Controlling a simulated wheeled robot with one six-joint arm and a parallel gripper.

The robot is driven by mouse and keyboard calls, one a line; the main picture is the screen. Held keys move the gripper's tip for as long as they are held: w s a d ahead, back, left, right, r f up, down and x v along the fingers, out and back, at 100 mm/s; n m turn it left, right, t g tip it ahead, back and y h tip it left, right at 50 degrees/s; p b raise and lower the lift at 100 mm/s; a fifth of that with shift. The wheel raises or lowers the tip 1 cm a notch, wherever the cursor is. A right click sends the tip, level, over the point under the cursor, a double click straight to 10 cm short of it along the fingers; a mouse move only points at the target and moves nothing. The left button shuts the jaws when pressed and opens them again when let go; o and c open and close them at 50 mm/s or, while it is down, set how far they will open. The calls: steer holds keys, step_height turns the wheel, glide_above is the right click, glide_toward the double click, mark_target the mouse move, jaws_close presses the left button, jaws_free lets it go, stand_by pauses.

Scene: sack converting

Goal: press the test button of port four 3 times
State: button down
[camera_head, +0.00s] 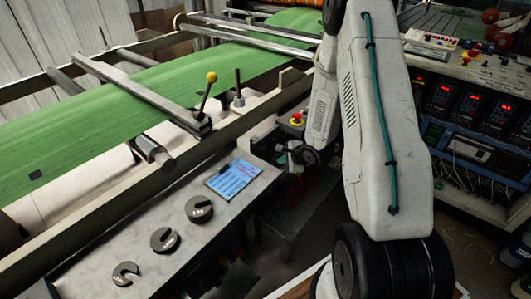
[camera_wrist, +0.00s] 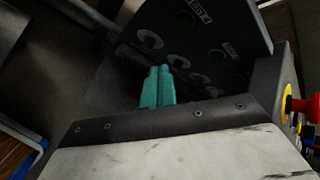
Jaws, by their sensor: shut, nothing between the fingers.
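In the wrist view a dark port panel (camera_wrist: 165,30) fills the upper middle, with several round pale-rimmed sockets and small tilted labels. One label (camera_wrist: 200,12) seems to end in a 4, but the print is hard to read. A small dark greenish round button (camera_wrist: 185,19) sits beside that label, and a similar one lies lower right. My gripper (camera_wrist: 158,70) shows as two teal fingers shut together, with nothing between them. Its tips overlap the panel's lower sockets in the picture; I cannot tell whether they touch. In the head view the fingers are not clearly visible.
A red stop button on yellow (camera_head: 296,119) stands near my wrist; one also shows in the wrist view (camera_wrist: 298,104). A green web (camera_head: 150,90) runs over rollers at left. A bench with slotted discs (camera_head: 165,240) is in front. An instrument rack (camera_head: 470,110) stands right.

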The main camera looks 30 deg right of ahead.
steer(key=shift+w+a, duration=0.3)
steer(key=shift+w, duration=0.45)
steer(key=shift+w+a, duration=0.25)
steer(key=shift+w, duration=0.55)
steer(key=shift+w+a, duration=0.3)
steer(key=shift+w, duration=0.45)
steer(key=shift+w, duration=0.1)
steer(key=shift+w+a, duration=0.15)
steer(key=shift+w, duration=0.1)
steer(key=shift+w+a, duration=0.15)
steer(key=shift+w, duration=0.25)
stand_by(0.8)
stand_by(0.3)
steer(key=shift+s+d, duration=0.3)
steer(key=shift+s, duration=0.5)
steer(key=shift+s, duration=0.1)
steer(key=shift+s+d, duration=0.25)
steer(key=shift+s, duration=0.5)
steer(key=shift+s+d, duration=0.3)
steer(key=shift+s, duration=0.45)
steer(key=shift+s+d, duration=0.25)
steer(key=shift+s, duration=0.5)
stand_by(0.6)
